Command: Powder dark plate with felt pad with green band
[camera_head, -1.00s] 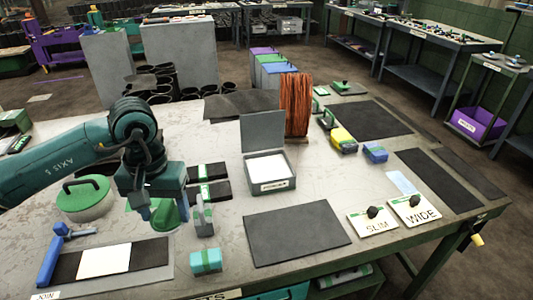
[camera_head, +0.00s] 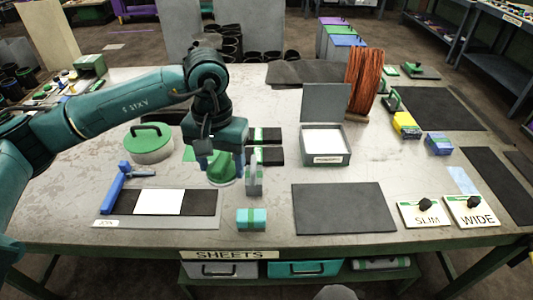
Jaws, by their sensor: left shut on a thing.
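The dark plate (camera_head: 343,208) lies flat and bare at the front middle of the table. My left gripper (camera_head: 212,161) is left of it, shut on a rounded green pad (camera_head: 222,170) with a pale lower rim, which I take for the felt pad with green band. The fingers partly hide it, and I cannot tell whether it touches the table. An open grey box (camera_head: 347,158) with a raised lid holds white material, likely powder, behind the plate. My right gripper is not in view.
A grey upright piece with green band (camera_head: 254,178) stands just right of the held pad. A teal block (camera_head: 252,220) sits in front of it. A green-lidded round tub (camera_head: 150,145) is left. An orange spool (camera_head: 362,80) stands behind the box. SLIM and WIDE signs (camera_head: 420,214) lie right.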

